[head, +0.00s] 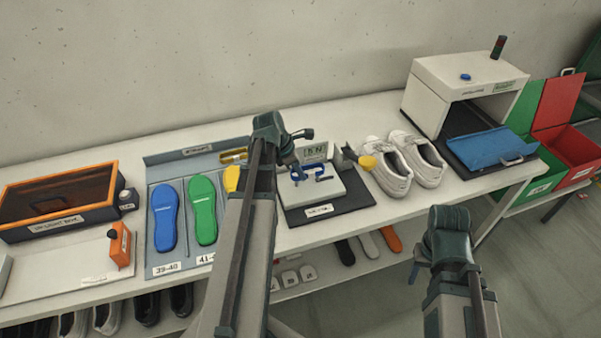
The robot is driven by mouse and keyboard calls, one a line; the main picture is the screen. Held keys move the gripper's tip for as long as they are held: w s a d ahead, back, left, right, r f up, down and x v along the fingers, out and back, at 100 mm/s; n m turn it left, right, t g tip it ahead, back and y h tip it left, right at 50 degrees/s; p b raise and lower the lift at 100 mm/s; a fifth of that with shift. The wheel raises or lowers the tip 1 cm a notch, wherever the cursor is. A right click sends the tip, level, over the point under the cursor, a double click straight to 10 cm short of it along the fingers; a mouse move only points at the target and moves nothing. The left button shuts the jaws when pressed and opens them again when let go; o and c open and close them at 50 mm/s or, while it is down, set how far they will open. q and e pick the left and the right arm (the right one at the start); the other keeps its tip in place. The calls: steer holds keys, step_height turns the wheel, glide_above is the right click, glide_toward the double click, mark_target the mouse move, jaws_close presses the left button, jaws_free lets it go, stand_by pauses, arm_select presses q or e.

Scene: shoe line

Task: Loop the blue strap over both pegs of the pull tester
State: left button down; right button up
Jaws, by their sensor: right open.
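The pull tester (356,197) stands on the table at the middle, with a light block on a dark base and a small display (314,151) reading "15 N". The blue strap (311,169) is a small band above the block's top. My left gripper (292,165) is over the tester's left part, at the strap's left end; its fingers are small and partly hidden by my arm, so its grip is unclear. The pegs are too small and covered to tell whether the strap is around either. My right gripper (413,276) is open and empty, in front of the table, well away from the strap.
White shoes (392,171) stand right of the tester, close to a yellow knob (367,162). Left are a grey tray (155,198) with blue (164,219) and green (203,210) insoles, and an orange-edged box (60,203). A white machine (432,81) stands at the right.

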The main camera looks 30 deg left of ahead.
arm_select(q)
steer(key=shift+f+b, duration=1.8)
steer(key=shift+f, duration=0.25)
steer(key=c, duration=1)
jaws_free()
steer(key=shift+w+a+r, duration=0.1)
steer(key=shift+a+r+p, duration=0.1)
steer(key=shift+r+p, duration=0.6)
steer(key=shift+p, duration=0.15)
steer(key=p+v, duration=0.3)
steer(key=v, duration=0.1)
steer(key=p+v, duration=0.8)
steer(key=shift+s+r, duration=0.1)
steer(key=shift+s, duration=0.35)
